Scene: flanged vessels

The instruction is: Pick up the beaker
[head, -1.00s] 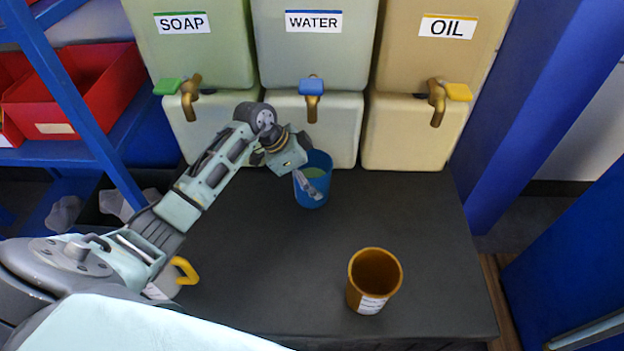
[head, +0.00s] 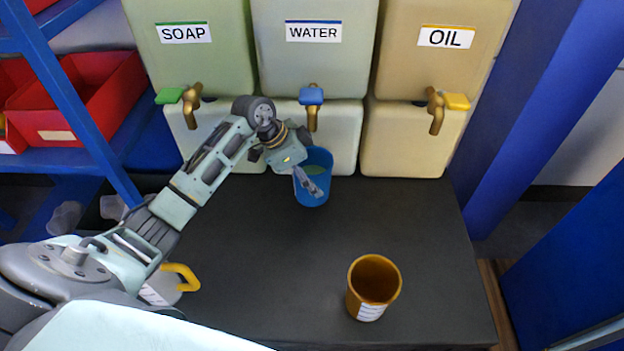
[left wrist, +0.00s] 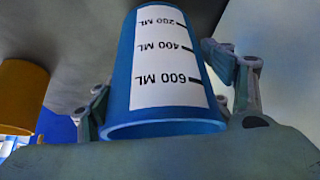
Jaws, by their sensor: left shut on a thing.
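The blue beaker (head: 321,160) is under the water tap at the back of the dark table. Something green shows inside it. My left gripper (head: 309,182) is shut on it, with a finger across its front side. In the left wrist view the beaker (left wrist: 165,50) has a white scale in ML and sits between the two fingers (left wrist: 168,95), its rim toward the camera. Its base is hidden there, and whether it touches the table is hard to tell. My right gripper is out of view.
An orange cup (head: 374,290) stands at the table's front right. Soap, water and oil tanks with taps (head: 313,105) line the back, close above the beaker. A yellow-handled thing (head: 181,276) is partly hidden by my left arm. The table's right middle is clear.

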